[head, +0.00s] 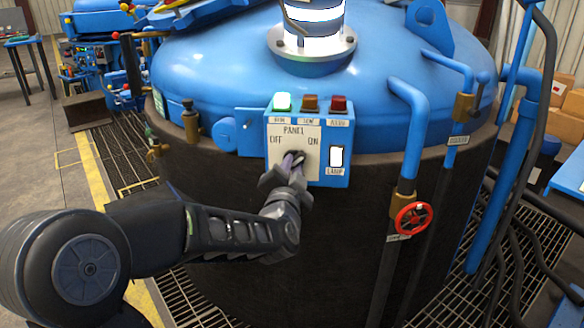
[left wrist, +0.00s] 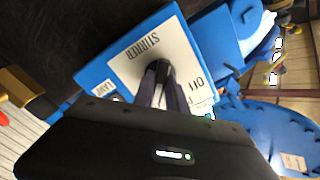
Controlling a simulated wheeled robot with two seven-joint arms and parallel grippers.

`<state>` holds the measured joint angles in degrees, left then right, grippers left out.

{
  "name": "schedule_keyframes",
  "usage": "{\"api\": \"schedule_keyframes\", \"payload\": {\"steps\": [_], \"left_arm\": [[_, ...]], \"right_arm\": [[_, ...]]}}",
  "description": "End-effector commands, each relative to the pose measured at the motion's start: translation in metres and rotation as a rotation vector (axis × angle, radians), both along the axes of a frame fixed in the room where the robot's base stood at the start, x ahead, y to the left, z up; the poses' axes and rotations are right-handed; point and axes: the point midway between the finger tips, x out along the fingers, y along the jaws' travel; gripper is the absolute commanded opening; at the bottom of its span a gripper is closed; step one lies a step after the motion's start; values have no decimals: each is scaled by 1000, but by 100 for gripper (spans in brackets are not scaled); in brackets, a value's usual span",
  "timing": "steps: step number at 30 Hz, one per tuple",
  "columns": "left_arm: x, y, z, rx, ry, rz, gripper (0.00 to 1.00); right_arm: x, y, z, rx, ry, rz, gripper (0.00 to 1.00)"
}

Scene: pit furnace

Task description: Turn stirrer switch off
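The blue control box (head: 341,178) is mounted on the front of the furnace. Its white plate has OFF at the left and ON at the right, and reads STIRRER in the left wrist view (left wrist: 139,49). The dark stirrer switch (head: 298,156) sits in the plate's middle and also shows in the left wrist view (left wrist: 157,70). My left gripper (head: 292,163) reaches it from below, its two fingers (left wrist: 163,85) close together on either side of the knob. The fingers partly hide the knob, so its exact angle is unclear. My right gripper is out of view.
A green lamp (head: 282,102) glows on the box top, beside dim orange and red ones. A lit white LAMP switch (head: 337,157) is right of the knob. A pipe with a red valve wheel (head: 413,217) stands to the right; a brass fitting (head: 190,121) is left.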

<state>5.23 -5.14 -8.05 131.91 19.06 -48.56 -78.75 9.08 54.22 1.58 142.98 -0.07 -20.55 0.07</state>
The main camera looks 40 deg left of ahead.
Motion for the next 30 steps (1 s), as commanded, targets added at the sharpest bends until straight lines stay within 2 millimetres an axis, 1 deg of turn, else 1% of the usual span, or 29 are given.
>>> {"api": "schedule_keyframes", "payload": {"steps": [1, 5, 6, 22, 30], "left_arm": [[0, 0, 0, 0, 0, 0, 12], [0, 0, 0, 0, 0, 0, 1], [0, 0, 0, 0, 0, 0, 0], [0, 0, -1, -13, -6, -1, 0], [0, 0, -1, -93, -52, -1, 0]], "right_arm": [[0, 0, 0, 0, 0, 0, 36], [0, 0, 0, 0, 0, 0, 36], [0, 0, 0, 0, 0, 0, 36], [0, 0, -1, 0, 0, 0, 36], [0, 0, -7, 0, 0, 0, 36]]}}
